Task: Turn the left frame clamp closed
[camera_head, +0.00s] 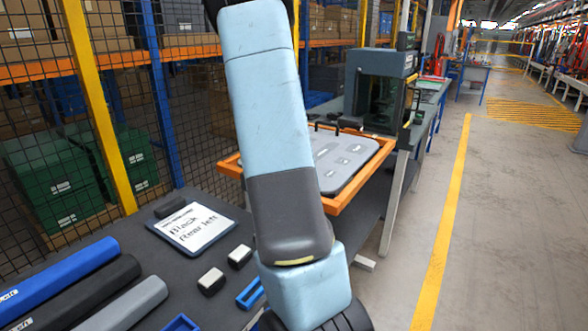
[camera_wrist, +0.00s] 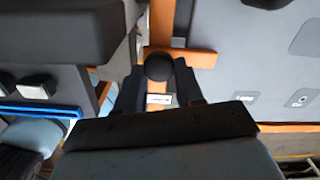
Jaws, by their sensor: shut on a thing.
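The orange frame (camera_head: 352,205) holds a grey panel (camera_head: 345,160) on the bench in the head view. In the wrist view, the orange frame (camera_wrist: 200,58) and grey panel (camera_wrist: 250,50) lie beneath my gripper. The left frame clamp shows as a round black knob (camera_wrist: 159,66) over the frame's edge. My gripper (camera_wrist: 160,88) has one dark finger on each side just below the knob and is shut on the clamp. In the head view my arm hides the gripper and this clamp.
A card with handwriting (camera_head: 190,228), small black-and-white blocks (camera_head: 240,256) and blue, black and grey tubes (camera_head: 60,280) lie on the dark bench at left. A dark machine (camera_head: 380,85) stands behind the frame. The aisle (camera_head: 500,230) at right is clear.

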